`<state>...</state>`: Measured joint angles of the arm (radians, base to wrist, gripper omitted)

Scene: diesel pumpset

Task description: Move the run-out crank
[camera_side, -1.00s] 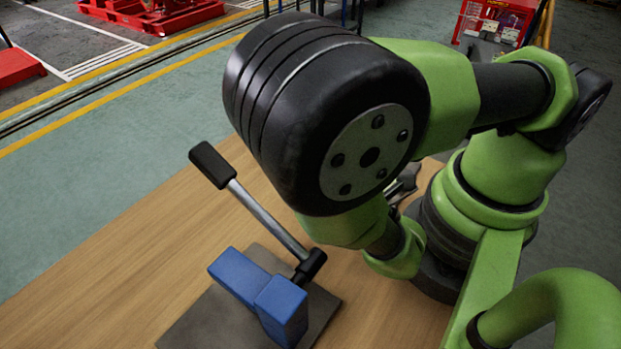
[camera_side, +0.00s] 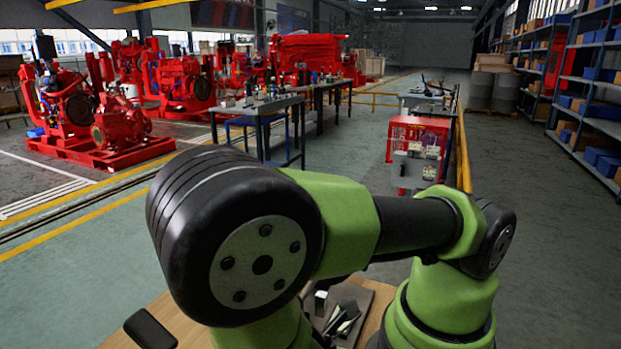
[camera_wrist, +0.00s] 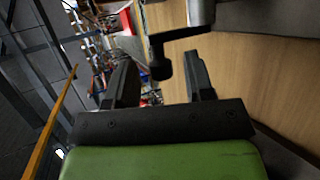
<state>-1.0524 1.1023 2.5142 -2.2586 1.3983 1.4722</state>
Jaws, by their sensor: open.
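In the side view only the black grip (camera_side: 150,328) of the run-out crank shows, at the bottom edge. Its rod and blue mount are out of frame. In the wrist view a dark part with a thin pale rod (camera_wrist: 145,22) stands ahead of my gripper. Its dark rounded end (camera_wrist: 160,70) appears between the two fingers in the picture; I cannot tell which part of the crank this is, or its depth. My gripper (camera_wrist: 160,80) is open, its dark fingers apart with no visible contact. The side view does not show the fingers, which my arm hides.
The wooden table (camera_wrist: 265,90) lies at right in the wrist view. A dark plate (camera_side: 378,292) with small metallic pieces stands behind my wrist in the side view. Beyond are a red cart (camera_side: 418,140), workbenches, red pumpsets and a yellow rail.

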